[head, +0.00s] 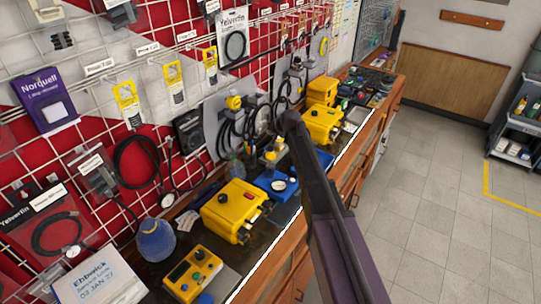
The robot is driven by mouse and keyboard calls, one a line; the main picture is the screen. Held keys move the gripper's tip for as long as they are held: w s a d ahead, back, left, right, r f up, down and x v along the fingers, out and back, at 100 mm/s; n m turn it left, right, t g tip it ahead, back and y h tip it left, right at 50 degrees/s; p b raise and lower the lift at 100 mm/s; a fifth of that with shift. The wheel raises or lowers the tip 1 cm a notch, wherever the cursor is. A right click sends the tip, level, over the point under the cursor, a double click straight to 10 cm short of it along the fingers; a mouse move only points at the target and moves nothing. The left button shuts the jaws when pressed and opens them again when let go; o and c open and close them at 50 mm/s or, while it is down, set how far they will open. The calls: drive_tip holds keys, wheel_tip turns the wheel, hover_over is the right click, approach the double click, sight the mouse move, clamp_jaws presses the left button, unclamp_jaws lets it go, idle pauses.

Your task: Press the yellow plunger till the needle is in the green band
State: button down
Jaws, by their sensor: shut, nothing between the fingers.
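A blue unit (262,182) with a small white round dial (279,185) stands on the bench near the middle of the head view. The dial is too small to read a needle or a green band. Just behind it is a small yellow part (270,156) on a pale body, which may be the yellow plunger; I cannot tell for sure. My dark arm reaches up from the lower right, and its bend is close to the right of this part. I cannot make out my gripper; it is not discernible beyond the arm.
A yellow box (235,210) stands left of the blue unit, with a yellow control box (193,275) nearer. More yellow boxes (322,125) stand farther along. A red and white grid wall with hanging goods (140,158) backs the bench. Tiled floor (440,190) is open at right.

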sight(271, 155)
drive_tip(key=shift+f+b, duration=4.2)
drive_tip(key=shift+f, duration=0.15)
drive_tip(key=shift+f, duration=0.15)
drive_tip(key=shift+f+b, duration=0.3)
drive_tip(key=shift+b, duration=0.15)
